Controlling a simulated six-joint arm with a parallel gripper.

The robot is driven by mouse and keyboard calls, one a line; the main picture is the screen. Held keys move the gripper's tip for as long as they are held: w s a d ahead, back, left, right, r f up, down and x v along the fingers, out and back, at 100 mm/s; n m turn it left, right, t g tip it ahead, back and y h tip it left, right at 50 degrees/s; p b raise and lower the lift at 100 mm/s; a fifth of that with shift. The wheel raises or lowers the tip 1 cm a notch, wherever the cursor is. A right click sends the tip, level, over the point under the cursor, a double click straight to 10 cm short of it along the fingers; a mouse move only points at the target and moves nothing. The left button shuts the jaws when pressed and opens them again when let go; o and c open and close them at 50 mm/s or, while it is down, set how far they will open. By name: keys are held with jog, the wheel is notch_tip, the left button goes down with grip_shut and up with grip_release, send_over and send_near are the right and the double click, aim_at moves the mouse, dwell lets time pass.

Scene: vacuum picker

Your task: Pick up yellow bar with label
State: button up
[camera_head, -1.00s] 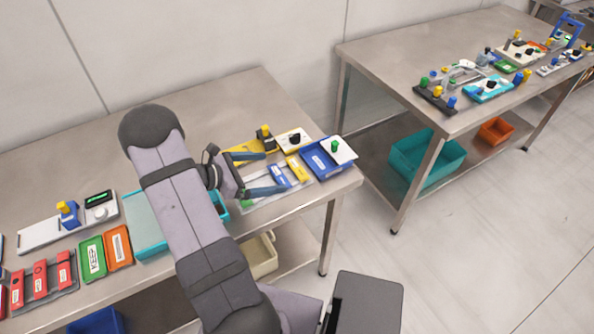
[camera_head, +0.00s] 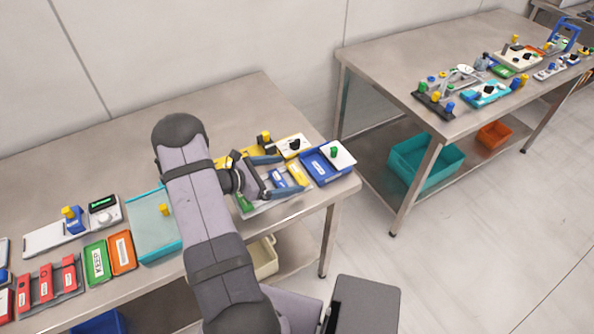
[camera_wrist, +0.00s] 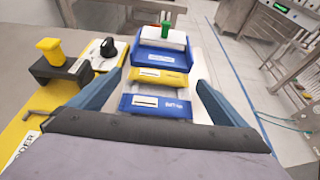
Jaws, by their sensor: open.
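The yellow bar with a white label (camera_wrist: 158,77) lies between a blue labelled bar (camera_wrist: 155,104) and a blue bin in the wrist view. In the head view the yellow bar (camera_head: 298,174) lies on a pale tray near the table's right end, to the right of the blue bar (camera_head: 278,179). My gripper (camera_head: 290,176) is open and empty. In the wrist view its two blue-grey fingers (camera_wrist: 157,85) stand on either side of the bars, with the blue bar nearer to me. I cannot tell how high the fingertips are above the tray.
The blue bin (camera_head: 319,172) with a white block and green knob stands just beyond. A yellow plate with a black and yellow knob (camera_wrist: 52,65) and a white plate with a black knob (camera_wrist: 108,50) lie to the left. The table's front edge is close on the right.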

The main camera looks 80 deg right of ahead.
jog(key=shift+p+x, duration=0.35)
jog(key=shift+x, duration=1)
jog(key=c, duration=1.1)
jog(key=shift+r, duration=0.2)
jog(key=shift+r+b, duration=1.45)
jog(key=shift+r, duration=3.4)
